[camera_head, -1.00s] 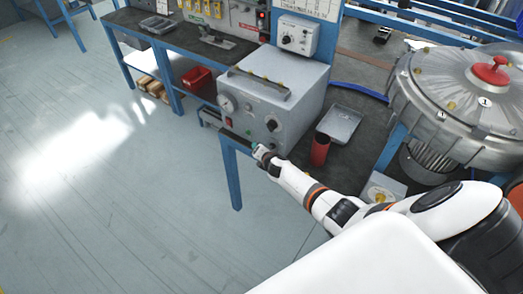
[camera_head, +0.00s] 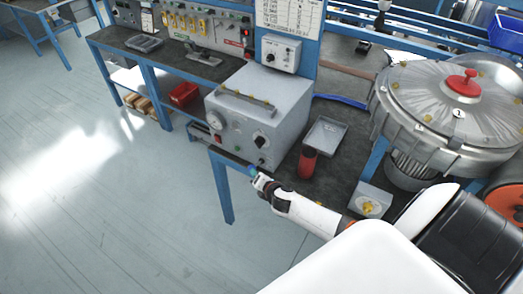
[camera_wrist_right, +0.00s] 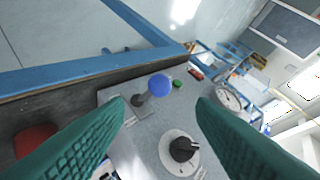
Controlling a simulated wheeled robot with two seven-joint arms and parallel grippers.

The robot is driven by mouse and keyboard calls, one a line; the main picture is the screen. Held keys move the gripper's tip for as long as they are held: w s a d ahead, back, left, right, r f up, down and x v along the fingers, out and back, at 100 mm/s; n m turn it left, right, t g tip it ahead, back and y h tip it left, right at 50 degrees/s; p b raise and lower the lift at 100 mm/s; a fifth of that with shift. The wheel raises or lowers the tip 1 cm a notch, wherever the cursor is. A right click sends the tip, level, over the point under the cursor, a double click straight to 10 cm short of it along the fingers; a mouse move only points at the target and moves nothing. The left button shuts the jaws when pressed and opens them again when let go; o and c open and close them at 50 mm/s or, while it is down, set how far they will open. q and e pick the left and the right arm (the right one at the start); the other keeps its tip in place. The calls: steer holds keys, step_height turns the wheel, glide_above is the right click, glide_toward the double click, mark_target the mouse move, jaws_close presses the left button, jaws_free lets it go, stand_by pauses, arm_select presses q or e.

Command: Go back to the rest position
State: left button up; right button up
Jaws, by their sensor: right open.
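My right gripper (camera_head: 257,175) is at the near bench edge in the head view, by the lower front corner of the grey control box (camera_head: 258,108). In the right wrist view its two green fingers are spread apart, with the gripper (camera_wrist_right: 162,106) empty between them. Beyond the fingers is the box's front panel, with a black knob (camera_wrist_right: 184,149), a blue ball-shaped knob (camera_wrist_right: 159,85), a green button (camera_wrist_right: 177,84) and a round gauge (camera_wrist_right: 229,98). I cannot see contact with any of them. My left gripper is in neither view.
A red cylinder (camera_head: 308,162) and a grey tray (camera_head: 326,136) stand right of the box. A large round metal blower (camera_head: 450,112) with a red knob is farther right. A small box with a yellow knob (camera_head: 371,202) is near my forearm. Floor at left is clear.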

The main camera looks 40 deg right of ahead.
steer(key=shift+s+r, duration=0.1)
stand_by(0.5)
steer(key=s+a+f+m+g+b, duration=0.1)
steer(key=s+f+m+g+b, duration=0.15)
steer(key=s+f, duration=0.5)
steer(key=s+a+f+m+g+y+b, duration=0.15)
steer(key=s+f+m, duration=0.3)
steer(key=f, duration=0.65)
steer(key=s+a+f+m+g+h+b, duration=0.1)
steer(key=s+f+m+g+b, duration=0.15)
steer(key=s+f, duration=0.55)
steer(key=s+a+f+m+g+b, duration=0.1)
steer(key=s+f+m, duration=0.3)
steer(key=s, duration=0.4)
steer(key=s+a+f+m+g+y+b, duration=0.1)
steer(key=s+a+f+m+b, duration=0.2)
steer(key=s+f, duration=0.3)
steer(key=s+a+f+m+g+y+b, duration=0.1)
steer(key=s+a+f+m, duration=0.3)
steer(key=s, duration=0.6)
steer(key=shift+s+a+f+m+g+b, duration=0.2)
steer(key=shift+f+m+g+b, duration=0.3)
steer(key=shift+f, duration=0.3)
